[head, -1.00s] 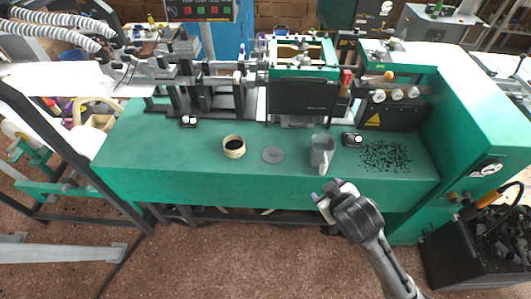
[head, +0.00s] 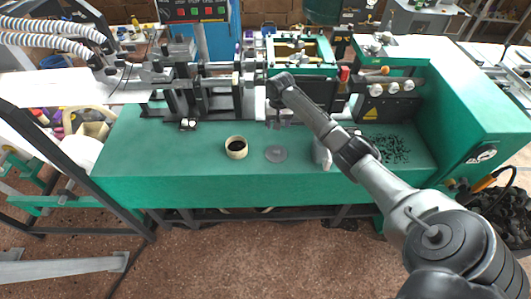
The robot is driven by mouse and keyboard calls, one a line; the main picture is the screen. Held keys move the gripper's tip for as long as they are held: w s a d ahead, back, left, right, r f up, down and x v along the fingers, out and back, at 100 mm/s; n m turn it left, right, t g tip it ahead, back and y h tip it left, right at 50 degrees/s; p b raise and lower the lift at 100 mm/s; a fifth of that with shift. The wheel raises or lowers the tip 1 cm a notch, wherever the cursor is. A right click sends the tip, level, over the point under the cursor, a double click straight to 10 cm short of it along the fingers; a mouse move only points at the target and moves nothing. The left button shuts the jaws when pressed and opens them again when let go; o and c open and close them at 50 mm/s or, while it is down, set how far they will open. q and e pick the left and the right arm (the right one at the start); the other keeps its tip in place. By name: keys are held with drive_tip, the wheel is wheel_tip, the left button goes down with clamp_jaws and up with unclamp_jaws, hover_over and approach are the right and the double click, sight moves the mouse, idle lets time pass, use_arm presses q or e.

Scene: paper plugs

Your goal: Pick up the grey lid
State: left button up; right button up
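The grey lid (head: 276,154) is a flat round disc with a small raised middle. It lies on the green bench top (head: 190,160). My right arm reaches in from the lower right, and its wrist bends down behind the lid. My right gripper (head: 277,122) hangs above and beyond the lid, apart from it in the picture. It is small and dark against the machine, so I cannot tell whether its fingers are open or shut. My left gripper is not in view.
A cream round tub (head: 236,147) with dark contents stands left of the lid. A grey jug (head: 321,154) to the right is partly hidden by my arm. Black bits (head: 394,150) lie scattered farther right. Machine parts stand behind the lid. The bench's left part is mostly clear.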

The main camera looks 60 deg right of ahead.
drive_tip(key=b, duration=0.2)
approach(276, 146)
drive_tip(key=shift+s+a+f+m, duration=0.15)
drive_tip(key=shift+s+a+m, duration=0.25)
drive_tip(key=shift+s+a, duration=0.45)
drive_tip(key=shift+w+f, duration=0.15)
drive_tip(key=shift+f, duration=0.75)
drive_tip(key=f, duration=0.2)
drive_tip(key=a+f+b, duration=0.1)
drive_tip(key=f, duration=0.1)
drive_tip(key=shift+f, duration=0.15)
drive_tip(key=shift+d+f+b, duration=0.1)
drive_tip(key=shift+f+b, duration=0.2)
drive_tip(key=shift+f, duration=0.15)
drive_tip(key=shift+r, duration=0.1)
